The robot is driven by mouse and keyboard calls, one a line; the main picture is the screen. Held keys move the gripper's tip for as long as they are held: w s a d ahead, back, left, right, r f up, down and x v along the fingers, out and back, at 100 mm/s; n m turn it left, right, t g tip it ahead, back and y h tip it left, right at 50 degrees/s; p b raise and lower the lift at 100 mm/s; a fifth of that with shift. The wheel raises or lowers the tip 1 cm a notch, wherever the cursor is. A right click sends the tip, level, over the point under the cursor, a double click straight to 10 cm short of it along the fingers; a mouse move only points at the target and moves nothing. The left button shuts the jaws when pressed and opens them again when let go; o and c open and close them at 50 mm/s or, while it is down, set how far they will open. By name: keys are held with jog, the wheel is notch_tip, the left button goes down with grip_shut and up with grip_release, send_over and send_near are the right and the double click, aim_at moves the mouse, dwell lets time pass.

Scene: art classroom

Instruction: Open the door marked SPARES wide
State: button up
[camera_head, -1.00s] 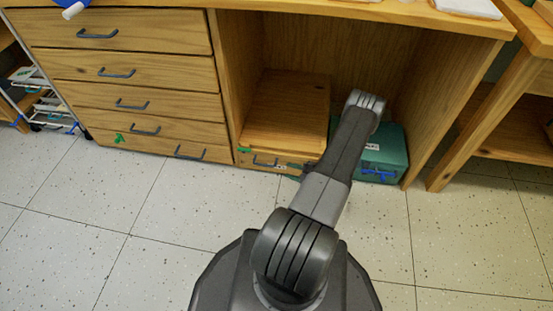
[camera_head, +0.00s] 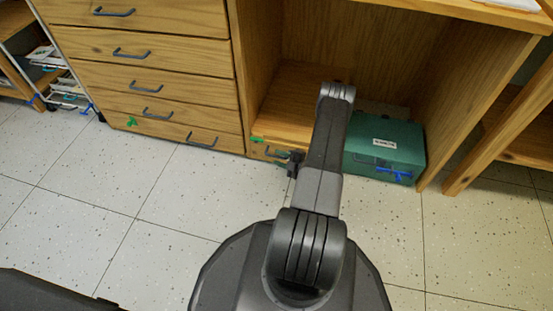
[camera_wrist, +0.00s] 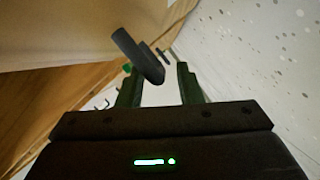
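A low wooden cabinet front (camera_head: 257,147) sits in the desk's kneehole, with a dark bar handle (camera_head: 270,152) on it; it appears closed. I can read no SPARES mark in either view, and my arm covers part of this front. My gripper (camera_head: 293,164) shows only as a small dark shape just right of the handle. In the wrist view my gripper (camera_wrist: 158,75) has its two fingers apart with nothing clasped. A dark bar handle (camera_wrist: 138,55) crosses in front of the fingertips, mainly at the left finger; I cannot tell whether it touches.
A teal box (camera_head: 384,152) with a white label and blue latch stands right of my arm, beside the desk's side panel (camera_head: 470,95). A stack of drawers (camera_head: 150,80) stands to the left. A wheeled rack (camera_head: 65,85) is at far left. The speckled floor in front is clear.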

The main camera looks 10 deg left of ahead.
jog(key=shift+x, duration=1.05)
grip_shut()
